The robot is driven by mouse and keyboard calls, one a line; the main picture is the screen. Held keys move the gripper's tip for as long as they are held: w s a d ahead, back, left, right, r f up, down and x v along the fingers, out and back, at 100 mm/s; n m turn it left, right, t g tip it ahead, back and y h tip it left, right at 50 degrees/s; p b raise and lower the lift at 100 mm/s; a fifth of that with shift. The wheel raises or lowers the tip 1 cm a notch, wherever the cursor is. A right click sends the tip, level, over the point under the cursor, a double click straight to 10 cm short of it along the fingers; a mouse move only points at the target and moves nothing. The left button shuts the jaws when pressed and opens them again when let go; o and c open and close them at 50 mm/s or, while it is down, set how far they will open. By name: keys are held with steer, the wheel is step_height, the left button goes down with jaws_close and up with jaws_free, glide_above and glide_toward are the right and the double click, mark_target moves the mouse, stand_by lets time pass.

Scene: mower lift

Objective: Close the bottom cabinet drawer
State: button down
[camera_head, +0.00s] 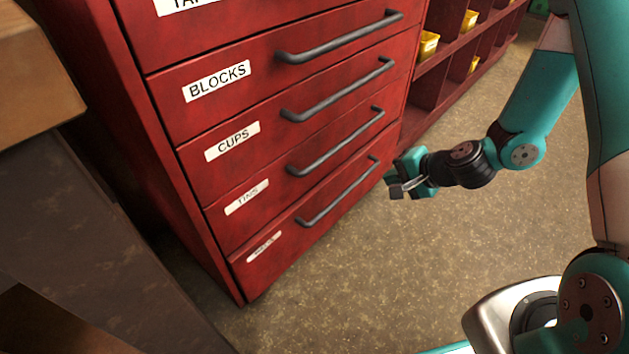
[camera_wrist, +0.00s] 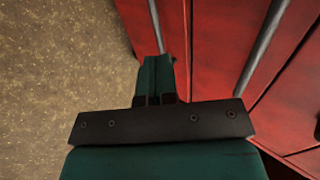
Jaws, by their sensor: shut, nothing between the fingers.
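The red cabinet's bottom drawer (camera_head: 285,250) has a small white label too blurred to read and a long grey bar handle (camera_head: 340,195). Its front looks about in line with the drawers above; I cannot tell whether a small gap is left. My gripper (camera_head: 394,188) is shut and empty, low above the floor, near the right end of the bottom drawer. In the wrist view the shut fingers (camera_wrist: 160,75) point towards a grey bar handle (camera_wrist: 155,22) on a red drawer front. I cannot tell whether they touch the front.
Drawers labelled BLOCKS (camera_head: 217,80), CUPS (camera_head: 232,141) and TINS (camera_head: 246,197) sit above, each with a bar handle. A red shelf with yellow bins (camera_head: 428,45) stands behind on the right. A wooden-topped bench (camera_head: 35,75) is at left. The speckled floor (camera_head: 350,280) is clear.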

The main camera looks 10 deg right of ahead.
mark_target(341, 176)
steer(key=b+x, duration=0.4)
steer(key=x, duration=0.5)
steer(key=shift+s+a+f, duration=0.1)
steer(key=shift+a+f, duration=0.05)
steer(key=shift+f, duration=0.15)
steer(key=w+a+b, duration=0.1)
steer(key=w+a, duration=0.1)
steer(key=w, duration=0.1)
steer(key=shift+f+b, duration=0.2)
steer(key=shift+b, duration=0.15)
steer(key=shift+w+a+r, duration=0.1)
steer(key=shift+w+a, duration=0.3)
